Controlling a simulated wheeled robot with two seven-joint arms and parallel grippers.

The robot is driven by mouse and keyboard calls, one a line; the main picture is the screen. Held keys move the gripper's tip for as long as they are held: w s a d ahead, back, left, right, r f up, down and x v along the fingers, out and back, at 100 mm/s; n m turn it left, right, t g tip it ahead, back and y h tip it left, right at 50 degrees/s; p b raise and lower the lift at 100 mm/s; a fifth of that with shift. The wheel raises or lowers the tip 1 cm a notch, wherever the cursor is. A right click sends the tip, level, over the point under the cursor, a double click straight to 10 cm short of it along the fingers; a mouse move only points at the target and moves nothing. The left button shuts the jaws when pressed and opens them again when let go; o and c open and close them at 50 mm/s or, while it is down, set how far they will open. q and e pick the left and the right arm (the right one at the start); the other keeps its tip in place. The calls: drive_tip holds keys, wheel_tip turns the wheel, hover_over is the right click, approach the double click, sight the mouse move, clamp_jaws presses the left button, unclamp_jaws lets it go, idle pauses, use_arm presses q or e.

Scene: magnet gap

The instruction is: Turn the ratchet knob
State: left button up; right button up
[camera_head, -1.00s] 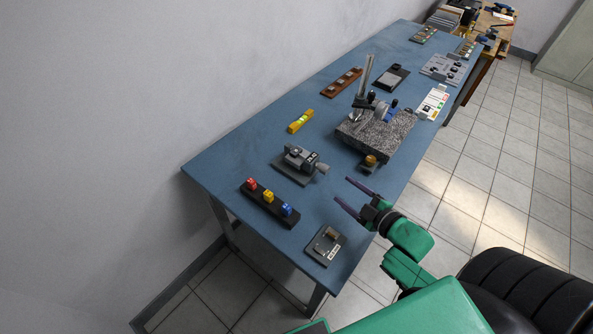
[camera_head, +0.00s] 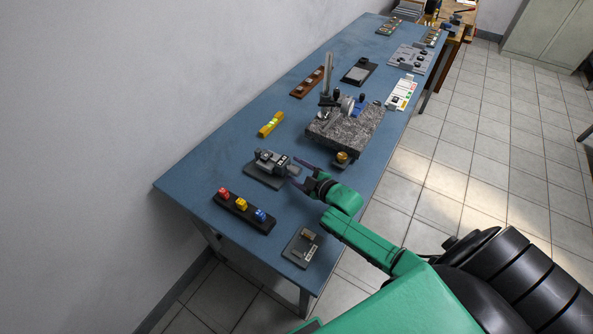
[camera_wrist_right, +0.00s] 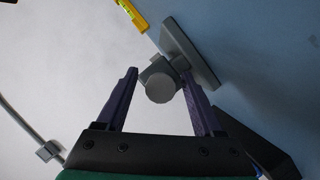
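A grey device (camera_head: 265,165) on a dark base stands on the blue table. Its round grey knob (camera_wrist_right: 160,88) shows end-on in the right wrist view; in the head view the knob (camera_head: 294,170) is at the device's right end. My right gripper (camera_head: 299,174) has reached this end, and its fingers are apart. In the right wrist view my right gripper (camera_wrist_right: 160,75) has one purple finger on each side of the knob. A gap shows at the left finger; contact at the right finger is hard to tell. My left gripper is not in view.
A black rail (camera_head: 232,215) with red, yellow and blue blocks and a small grey plate (camera_head: 290,254) lie nearer on the table (camera_head: 205,172). A yellow level (camera_head: 264,130), a granite block (camera_head: 318,132) and a brass knob (camera_head: 342,157) are farther back.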

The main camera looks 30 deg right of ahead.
drive_tip(key=shift+a, duration=0.15)
drive_tip(key=c, duration=1)
